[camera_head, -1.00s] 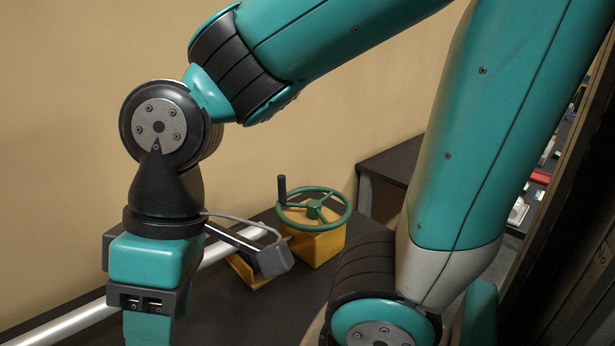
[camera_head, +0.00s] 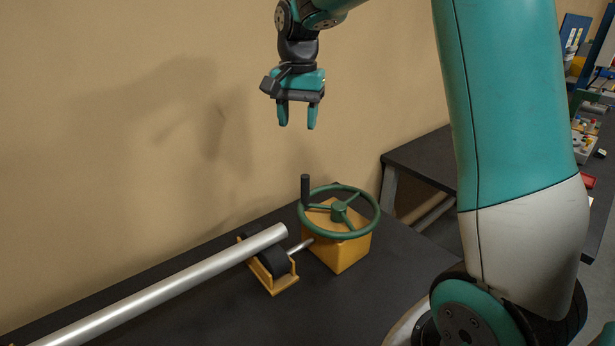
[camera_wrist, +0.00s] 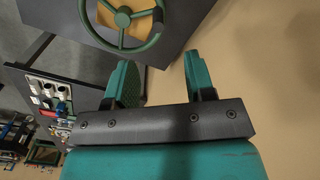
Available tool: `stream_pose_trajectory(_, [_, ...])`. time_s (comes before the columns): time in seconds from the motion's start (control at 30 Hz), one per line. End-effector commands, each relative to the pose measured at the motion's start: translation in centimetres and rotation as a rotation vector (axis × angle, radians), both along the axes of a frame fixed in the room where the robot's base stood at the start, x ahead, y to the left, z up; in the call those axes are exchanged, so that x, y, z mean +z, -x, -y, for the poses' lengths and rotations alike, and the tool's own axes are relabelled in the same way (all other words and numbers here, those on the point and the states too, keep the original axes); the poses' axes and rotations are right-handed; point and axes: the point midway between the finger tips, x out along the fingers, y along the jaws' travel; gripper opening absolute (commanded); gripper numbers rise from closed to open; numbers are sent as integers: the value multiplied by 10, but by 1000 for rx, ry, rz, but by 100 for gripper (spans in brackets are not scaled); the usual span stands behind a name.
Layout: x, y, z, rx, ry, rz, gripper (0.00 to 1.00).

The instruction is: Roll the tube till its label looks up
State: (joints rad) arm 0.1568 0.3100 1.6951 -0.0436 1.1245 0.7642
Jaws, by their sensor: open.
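A long silver tube (camera_head: 165,289) lies on the dark table, its near part cut off at the lower left of the head view. Its far end rests on a black roller (camera_head: 273,262) in a yellow cradle (camera_head: 283,284). No label shows on the visible side of the tube. A thin shaft joins the roller to a yellow box (camera_head: 345,252) with a green handwheel (camera_head: 341,211) and an upright black handle (camera_head: 305,189). My gripper (camera_head: 297,125) is open and empty, above and a little behind the handwheel, pointing down. The handwheel also shows in the wrist view (camera_wrist: 122,18).
A tan wall (camera_head: 120,120) stands close behind the table (camera_head: 215,318). A second dark table (camera_head: 430,158) is at the right, with several small parts beyond it. The table front is clear.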

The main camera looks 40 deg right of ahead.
Motion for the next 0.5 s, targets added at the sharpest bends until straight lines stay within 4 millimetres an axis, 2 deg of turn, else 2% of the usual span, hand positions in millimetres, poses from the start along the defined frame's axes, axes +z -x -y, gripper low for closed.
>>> stream_pose_trajectory(0.03, [1, -8, 14, -71, 7, -8, 49])
stream_pose_trajectory(0.13, [-2, -15, 28, -153, 14, -18, 49])
stream_pose_trajectory(0.27, [-15, -15, 31, -171, 16, -22, 49])
stream_pose_trajectory(0.5, [-66, -14, 30, -167, 15, -24, 49])
